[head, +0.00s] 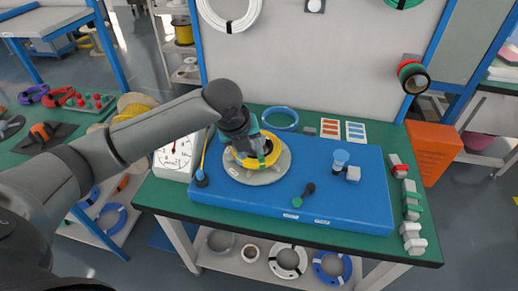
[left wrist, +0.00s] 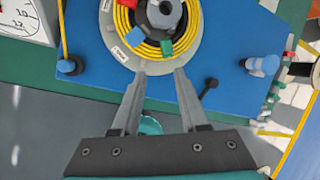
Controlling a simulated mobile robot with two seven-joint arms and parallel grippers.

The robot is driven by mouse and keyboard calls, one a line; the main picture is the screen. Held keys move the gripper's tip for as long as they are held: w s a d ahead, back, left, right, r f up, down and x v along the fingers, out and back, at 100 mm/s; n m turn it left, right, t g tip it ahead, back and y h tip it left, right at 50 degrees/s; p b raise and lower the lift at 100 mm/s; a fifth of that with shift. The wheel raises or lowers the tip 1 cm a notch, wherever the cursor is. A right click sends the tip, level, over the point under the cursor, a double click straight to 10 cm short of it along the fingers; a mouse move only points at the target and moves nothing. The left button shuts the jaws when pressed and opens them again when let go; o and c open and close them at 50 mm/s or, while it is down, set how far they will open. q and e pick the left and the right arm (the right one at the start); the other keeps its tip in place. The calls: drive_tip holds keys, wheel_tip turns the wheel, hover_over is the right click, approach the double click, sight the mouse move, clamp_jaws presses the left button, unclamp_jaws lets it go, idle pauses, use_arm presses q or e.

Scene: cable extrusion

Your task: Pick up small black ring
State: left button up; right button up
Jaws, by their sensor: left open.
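A dark ring-shaped piece (left wrist: 165,13) with a grey centre sits at the hub of the yellow cable coil (left wrist: 135,42), cut by the top edge of the left wrist view. I cannot tell for sure that it is the small black ring. The coil (head: 240,160) lies on a round grey turntable (head: 262,177) on the blue base. My left gripper (left wrist: 160,74) is open, with nothing between its fingers. Its fingertips appear at the near rim of the turntable, short of the hub. My right gripper is not in view.
A dial gauge (head: 175,156) stands left. A blue ring (head: 280,118) lies behind. Small blocks (head: 411,205) line the right edge. The base's front right is clear.

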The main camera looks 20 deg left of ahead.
use_arm(q)
drive_tip(key=w+a+r+m+y, duration=0.1)
drive_tip(key=w+a+r+m, duration=0.1)
drive_tip(key=a+r+m, duration=0.45)
drive_tip(key=shift+n, duration=0.65)
drive_tip(key=b+x, duration=0.1)
drive_tip(key=x, duration=0.5)
drive_tip(key=a+b+x, duration=0.1)
drive_tip(key=x, duration=0.1)
drive_tip(key=shift+w+f+b, duration=0.2)
drive_tip(key=shift+f+b, duration=0.1)
drive_tip(key=b+x, duration=0.1)
drive_tip(key=x, duration=0.4)
drive_tip(key=shift+s+f+b, duration=0.15)
drive_tip(key=shift+b, duration=0.2)
drive_tip(key=shift+c, duration=0.3)
clamp_jaws()
